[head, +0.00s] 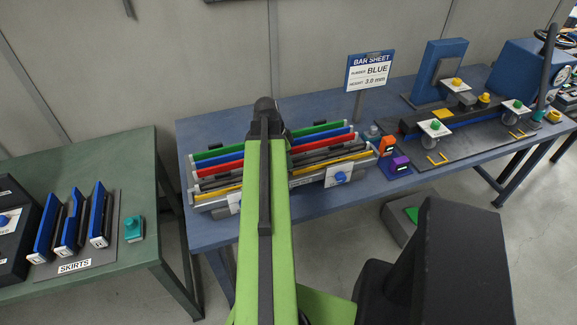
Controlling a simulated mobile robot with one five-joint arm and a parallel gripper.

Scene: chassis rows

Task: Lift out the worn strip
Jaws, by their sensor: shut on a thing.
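A grey rack (308,179) on the blue table holds long bars with coloured strips, running left to right. I see a green strip (318,129), a blue strip (324,137), a red strip (323,145) and a yellow strip (342,165), with dark strips among them. My green arm crosses the middle of the rack and hides part of every row. I cannot tell which strip is worn. My gripper is hidden behind the arm and its black joint, so its fingers and anything between them do not show.
A sign (370,71) reads "BAR SHEET, RUBBER BLUE, HEIGHT 3.0 mm". Orange (388,146) and purple (399,164) blocks stand right of the rack. A dark fixture (455,133) with green-topped knobs is farther right. A green table (92,187) at left holds blue skirts (102,213).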

